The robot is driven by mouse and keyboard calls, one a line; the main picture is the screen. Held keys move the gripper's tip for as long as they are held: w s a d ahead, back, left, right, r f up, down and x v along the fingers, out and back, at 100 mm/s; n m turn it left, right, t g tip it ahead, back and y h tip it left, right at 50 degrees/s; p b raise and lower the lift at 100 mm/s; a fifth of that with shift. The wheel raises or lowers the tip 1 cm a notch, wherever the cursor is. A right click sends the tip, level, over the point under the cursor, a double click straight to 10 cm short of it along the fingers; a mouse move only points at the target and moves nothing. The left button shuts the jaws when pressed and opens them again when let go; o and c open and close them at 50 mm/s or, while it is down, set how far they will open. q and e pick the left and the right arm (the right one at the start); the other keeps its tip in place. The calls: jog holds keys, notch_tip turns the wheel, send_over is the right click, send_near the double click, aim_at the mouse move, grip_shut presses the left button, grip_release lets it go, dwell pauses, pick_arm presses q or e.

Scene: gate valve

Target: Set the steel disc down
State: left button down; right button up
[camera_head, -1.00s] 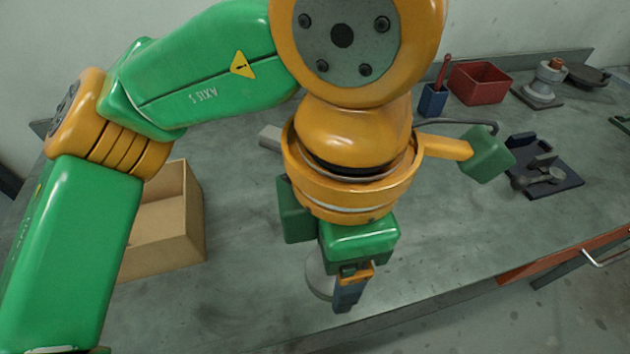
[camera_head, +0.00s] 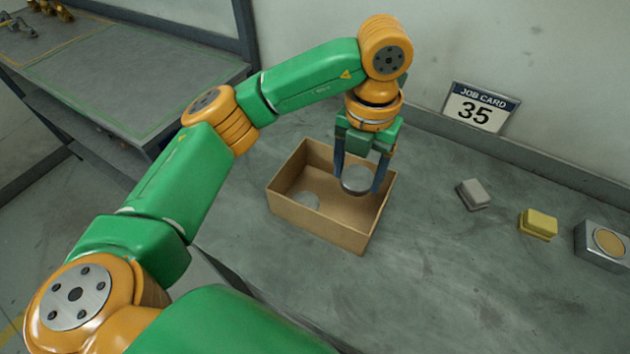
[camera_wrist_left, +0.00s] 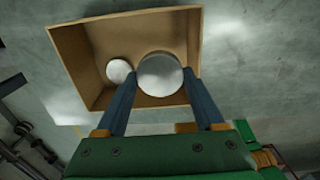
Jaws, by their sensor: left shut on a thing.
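The steel disc (camera_head: 355,181) is a round, pale grey plate held between the two blue fingers of my left gripper (camera_head: 358,187). In the left wrist view the disc (camera_wrist_left: 160,75) sits between the fingertips, over the open tan box. The box (camera_head: 318,223) stands on the bench with its top open. The gripper reaches down over its right part; I cannot tell whether the disc touches the floor of the box. A second pale disc (camera_head: 306,200) lies in the left part of the box and shows left of the held one in the left wrist view (camera_wrist_left: 119,70). My right gripper is out of view.
A grey block (camera_head: 473,194), a yellow block (camera_head: 538,224) and a metal block with a tan round top (camera_head: 603,243) stand to the right. A job card sign (camera_head: 480,107) is at the wall.

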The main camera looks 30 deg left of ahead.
aim_at(350, 214)
pick_arm(q)
notch_tip(350, 214, down, 10)
jog(key=shift+d+r+p, duration=0.15)
jog(key=shift+r+p, duration=0.05)
jog(key=shift+p, duration=0.15)
jog(key=shift+f, duration=0.1)
jog(key=shift+f+b, duration=0.15)
jog(key=shift+b, duration=0.15)
jog(key=shift+c, duration=1.4)
grip_release()
